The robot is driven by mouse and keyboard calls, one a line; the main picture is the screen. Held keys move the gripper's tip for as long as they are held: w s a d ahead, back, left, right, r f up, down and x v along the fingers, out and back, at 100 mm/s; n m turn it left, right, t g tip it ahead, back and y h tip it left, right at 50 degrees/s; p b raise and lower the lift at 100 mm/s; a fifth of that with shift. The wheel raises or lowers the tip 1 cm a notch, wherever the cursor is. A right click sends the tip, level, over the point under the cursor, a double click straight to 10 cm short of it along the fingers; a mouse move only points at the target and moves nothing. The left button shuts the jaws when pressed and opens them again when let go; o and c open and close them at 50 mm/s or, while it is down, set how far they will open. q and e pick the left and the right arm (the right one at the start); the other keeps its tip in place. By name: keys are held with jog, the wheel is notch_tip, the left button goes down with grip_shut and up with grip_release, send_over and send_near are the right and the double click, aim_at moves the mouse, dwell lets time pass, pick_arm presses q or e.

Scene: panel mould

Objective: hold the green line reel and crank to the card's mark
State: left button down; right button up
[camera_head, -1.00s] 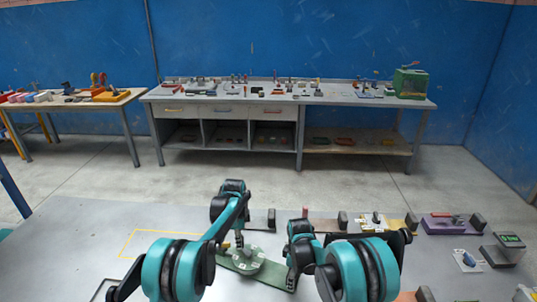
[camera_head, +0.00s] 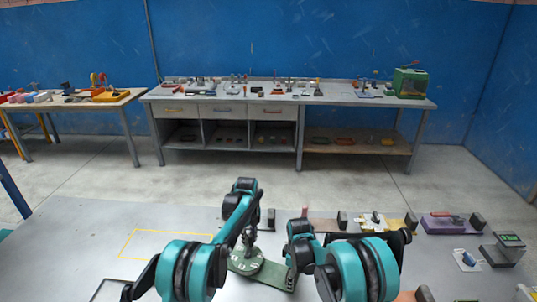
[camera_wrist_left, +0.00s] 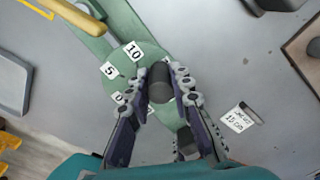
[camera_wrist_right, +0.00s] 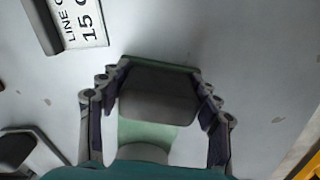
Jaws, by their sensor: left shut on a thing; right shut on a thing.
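The green line reel (camera_head: 244,263) is a round drum on a long green base (camera_head: 279,278) on the near table. In the left wrist view its drum (camera_wrist_left: 124,62) carries white labels, with 10, 5 and 0 readable. My left gripper (camera_head: 251,238) is shut on the dark crank knob (camera_wrist_left: 159,84) above the drum. My right gripper (camera_wrist_right: 155,78) is shut on a dark grey block (camera_wrist_right: 158,100) at one end of the green base. The white card (camera_wrist_right: 84,18) starts with "LINE" and "15"; it also shows in the left wrist view (camera_wrist_left: 240,118).
A yellow outlined rectangle (camera_head: 165,232) lies on the clear table left of the reel. A purple fixture (camera_head: 450,222) and a grey device with a green display (camera_head: 507,247) stand at the right.

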pick_arm(q)
jog(key=shift+s+d+m, duration=0.25)
jog(key=shift+d+m, duration=0.2)
jog(key=shift+m, duration=0.75)
pick_arm(e)
jog(key=shift+w+f, duration=0.1)
jog(key=shift+f, duration=0.2)
pick_arm(q)
jog(key=c, duration=1.3)
grip_release()
jog(key=shift+c, duration=0.2)
notch_tip(320, 180, up, 12)
jog(key=shift+s+a+r, duration=0.15)
jog(key=shift+s+r, duration=0.1)
jog(key=shift+s, duration=0.05)
